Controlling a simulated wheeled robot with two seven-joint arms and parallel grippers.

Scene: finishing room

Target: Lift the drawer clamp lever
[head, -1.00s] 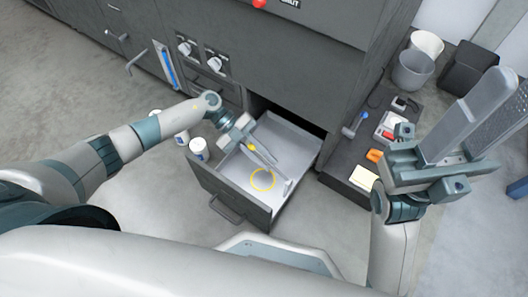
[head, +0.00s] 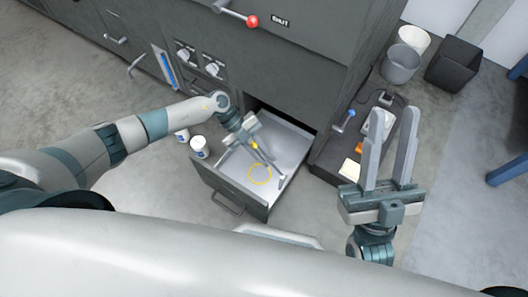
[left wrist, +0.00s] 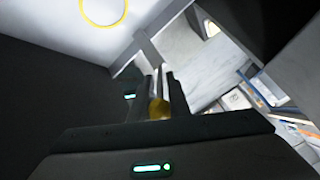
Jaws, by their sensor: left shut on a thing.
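The clamp lever is a thin grey bar (left wrist: 159,82) with a yellow knob (left wrist: 158,109), inside the open drawer (head: 232,186). In the left wrist view the bar runs between my left fingers, with the knob close to the gripper body. My left gripper (head: 266,157) reaches down into the drawer from the left and is shut on the lever. In the head view the yellow knob (head: 254,146) shows between the fingers, which hide much of the bar. My right gripper (head: 393,115) is open and empty, fingers pointing up, right of the drawer.
A yellow ring (head: 259,175) lies flat on the drawer floor. Two white cups (head: 199,148) stand left of the drawer. A dark low unit (head: 330,157) to the right carries a blue-handled lever and small items. Grey bins (head: 400,64) stand behind. A red-knobbed handle (head: 252,21) is on the cabinet.

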